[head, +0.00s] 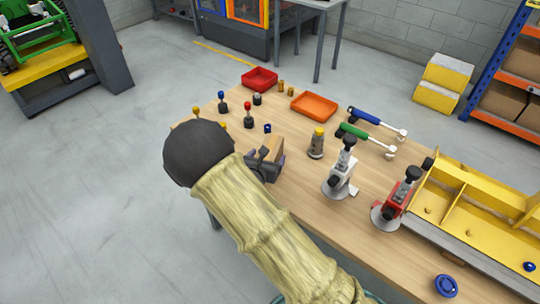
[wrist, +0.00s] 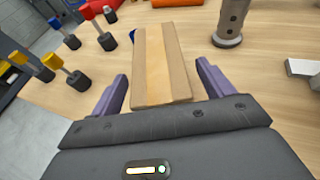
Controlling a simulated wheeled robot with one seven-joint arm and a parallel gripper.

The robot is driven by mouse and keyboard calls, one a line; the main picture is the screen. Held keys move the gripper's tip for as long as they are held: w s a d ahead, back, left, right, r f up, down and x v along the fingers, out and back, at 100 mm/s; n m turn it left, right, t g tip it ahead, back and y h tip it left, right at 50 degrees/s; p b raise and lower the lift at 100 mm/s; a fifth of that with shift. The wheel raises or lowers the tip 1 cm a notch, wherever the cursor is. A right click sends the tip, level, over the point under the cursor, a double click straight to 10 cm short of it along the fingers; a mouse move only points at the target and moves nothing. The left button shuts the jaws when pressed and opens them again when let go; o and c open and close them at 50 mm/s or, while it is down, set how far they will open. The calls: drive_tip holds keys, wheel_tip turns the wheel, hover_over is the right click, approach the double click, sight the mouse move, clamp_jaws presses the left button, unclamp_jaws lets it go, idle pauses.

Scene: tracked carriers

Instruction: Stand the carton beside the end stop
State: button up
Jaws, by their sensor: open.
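The carton is a brown cardboard box with a paler lengthwise band, and it fills the upper middle of the wrist view (wrist: 165,50). In the head view part of the carton (head: 272,147) shows past my gripper (head: 265,163), over the near left part of the table. My gripper is open. In the wrist view its two purple fingers (wrist: 162,75) stand on either side of the carton's near end, with small gaps visible. I cannot tell which part, if any, is the end stop; a yellow ribbed fixture (head: 465,200) lies along the table's right side.
The wooden table (head: 300,145) carries a red tray (head: 260,79), an orange tray (head: 314,105), several colored-knob pegs left of the carton, a grey cylinder (head: 317,144), a white toggle clamp (head: 340,180) and a red one (head: 397,205). Blue and green-handled tools lie at the back right.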

drive_tip(key=x, duration=0.2)
drive_tip(key=shift+w+f, duration=0.1)
drive_tip(key=shift+w, duration=0.2)
drive_tip(key=shift+s, duration=0.1)
drive_tip(key=shift+c, duration=0.4)
drive_tip(key=c, duration=1.6)
drive_tip(key=shift+o, duration=0.2)
wheel_tip(320, 180, up, 10)
drive_tip(key=shift+r+b, duration=0.1)
drive_tip(key=shift+b, duration=0.3)
